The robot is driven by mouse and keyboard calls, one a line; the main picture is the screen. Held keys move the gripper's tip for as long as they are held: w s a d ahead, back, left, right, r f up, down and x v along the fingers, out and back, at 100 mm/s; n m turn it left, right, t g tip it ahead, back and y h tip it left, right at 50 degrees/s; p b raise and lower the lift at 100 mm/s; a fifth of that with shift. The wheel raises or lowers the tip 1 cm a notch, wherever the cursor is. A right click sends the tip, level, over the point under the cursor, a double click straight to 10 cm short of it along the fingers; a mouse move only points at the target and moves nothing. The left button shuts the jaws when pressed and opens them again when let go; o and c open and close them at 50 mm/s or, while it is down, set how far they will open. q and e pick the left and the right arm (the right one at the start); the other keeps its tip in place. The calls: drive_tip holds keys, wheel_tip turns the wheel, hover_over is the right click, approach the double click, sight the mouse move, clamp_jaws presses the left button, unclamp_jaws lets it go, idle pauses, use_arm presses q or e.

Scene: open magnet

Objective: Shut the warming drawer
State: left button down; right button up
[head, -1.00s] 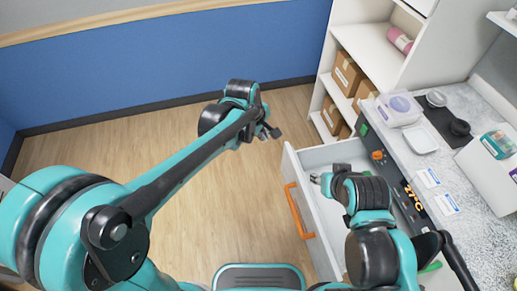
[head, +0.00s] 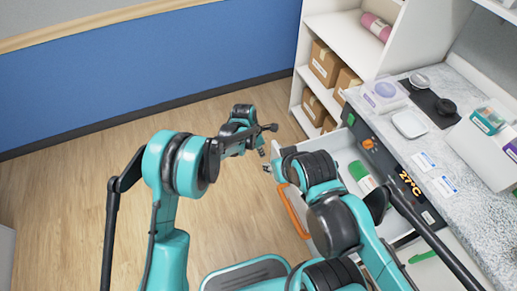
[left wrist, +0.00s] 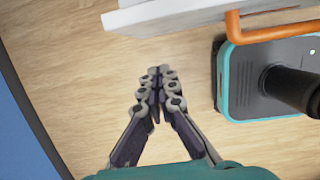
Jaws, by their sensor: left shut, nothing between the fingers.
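The warming drawer (head: 289,204) stands open, its white front with an orange handle (head: 294,213) pulled out from under the counter. In the left wrist view its white edge (left wrist: 190,14) and handle (left wrist: 234,27) show at the top. My left gripper (head: 262,153) is shut and empty, just outside the drawer front's far end. In the left wrist view the shut fingers (left wrist: 160,75) point toward the drawer edge, apart from it. My right gripper (head: 267,169) is small near the drawer front's top edge; its fingers are unclear. My right arm hides much of the drawer.
A green and white container (head: 362,177) lies in the drawer. The counter (head: 460,205) holds a dish and boxes. A white shelf (head: 341,37) with cartons stands behind. The wooden floor (head: 70,190) at left is clear.

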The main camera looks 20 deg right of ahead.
use_arm(q)
drive_tip(key=d+f+b, duration=0.2)
drive_tip(key=d+f, duration=0.1)
drive_tip(key=d, duration=0.2)
drive_tip(key=shift+w+f, duration=0.15)
drive_tip(key=shift+f, duration=0.1)
use_arm(e)
drive_tip(key=shift+f, duration=1.35)
